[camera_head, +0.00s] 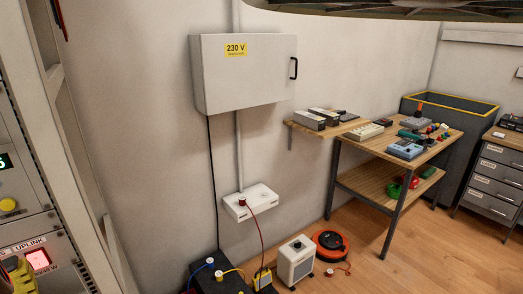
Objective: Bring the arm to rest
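My arm and my gripper do not show clearly anywhere in the head view. Whether the gripper is open or shut, and whether it holds anything, is not visible.
A grey 230 V wall cabinet (245,75) hangs above a white socket box (251,203). A rack (30,200) stands close on the left. A white heater-like box (295,261) and an orange cable reel (330,243) sit on the floor. A wooden workbench (371,180) stands right. The front-right floor (440,260) is clear.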

